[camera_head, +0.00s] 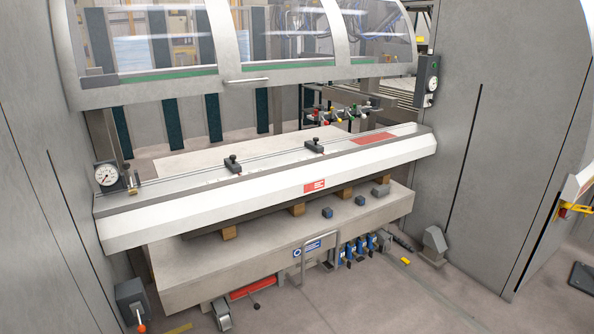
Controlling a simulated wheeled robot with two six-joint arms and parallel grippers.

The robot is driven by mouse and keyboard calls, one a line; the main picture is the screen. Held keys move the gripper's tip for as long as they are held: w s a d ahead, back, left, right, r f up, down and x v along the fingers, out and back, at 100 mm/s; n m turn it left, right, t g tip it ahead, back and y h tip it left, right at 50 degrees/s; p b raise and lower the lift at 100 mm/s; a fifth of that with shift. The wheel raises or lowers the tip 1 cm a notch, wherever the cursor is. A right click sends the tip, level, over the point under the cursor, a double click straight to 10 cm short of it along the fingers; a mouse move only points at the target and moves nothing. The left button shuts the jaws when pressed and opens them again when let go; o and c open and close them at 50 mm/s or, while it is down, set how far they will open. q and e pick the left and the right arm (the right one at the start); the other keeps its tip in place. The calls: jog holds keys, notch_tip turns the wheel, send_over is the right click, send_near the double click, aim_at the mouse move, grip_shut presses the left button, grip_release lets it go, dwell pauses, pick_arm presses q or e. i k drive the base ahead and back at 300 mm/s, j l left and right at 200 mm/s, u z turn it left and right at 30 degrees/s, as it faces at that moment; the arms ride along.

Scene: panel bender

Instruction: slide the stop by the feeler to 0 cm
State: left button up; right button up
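A long pale beam (270,197) with a scale rail along its top crosses the machine. Two dark stops with black knobs sit on the rail: a left stop (232,164) near the middle and a right stop (314,146) further right. A round dial gauge (106,175) stands at the beam's left end, with a small brass-coloured part (131,188) beside it. I cannot tell for certain which part is the feeler. The scale marks are too small to read. Neither of my grippers is in view.
A raised curved guard (240,70) with clear windows hangs over the beam. Below is a table (175,260) with several small blocks. A lever box (131,300) stands at lower left. Grey walls (500,120) close both sides. Open floor (400,300) lies at front right.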

aim_at(235, 167)
jog(key=i+l+u, duration=0.15)
jog(key=u, duration=0.15)
jog(key=i+l+u, duration=0.6)
jog(key=i+l, duration=0.35)
jog(key=l, duration=0.15)
